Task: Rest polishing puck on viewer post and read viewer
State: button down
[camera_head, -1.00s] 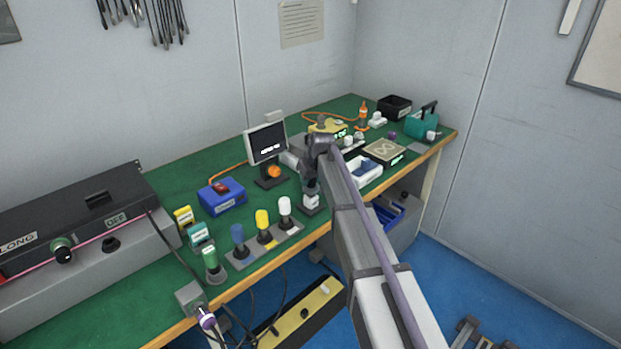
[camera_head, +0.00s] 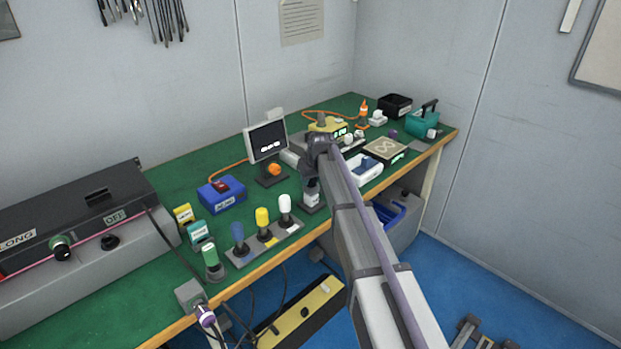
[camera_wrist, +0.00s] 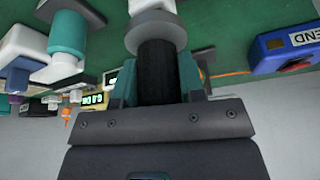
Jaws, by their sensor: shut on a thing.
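My gripper (camera_wrist: 157,78) has its teal fingers shut on a black cylindrical grip with a wide grey disc, which looks like the polishing puck (camera_wrist: 156,32). A white part (camera_wrist: 151,5) shows just beyond the disc; I cannot tell whether they touch. In the head view my gripper (camera_head: 311,182) is dark and partly hidden by my arm, above a small white-labelled post (camera_head: 312,198) near the front edge. The viewer screen (camera_head: 266,141) stands behind and left on a dark stand, lit with white marks too small to read.
A rack (camera_head: 268,245) holds blue, yellow and white handled pieces, left of my gripper. A blue box (camera_head: 221,195) stands behind it. A white tray (camera_head: 366,170) and a beige-topped box (camera_head: 386,150) are close on the right.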

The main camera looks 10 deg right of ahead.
jog(key=shift+f, duration=0.15)
jog(key=shift+f+b, duration=0.35)
jog(key=shift+b, duration=0.15)
jog(key=shift+f+b, duration=0.3)
jog(key=shift+r, duration=0.15)
dwell(0.5)
notch_tip(320, 180, up, 7)
jog(key=p, duration=0.7)
jog(key=shift+r, duration=0.1)
jog(key=shift+f, duration=0.2)
dwell(0.6)
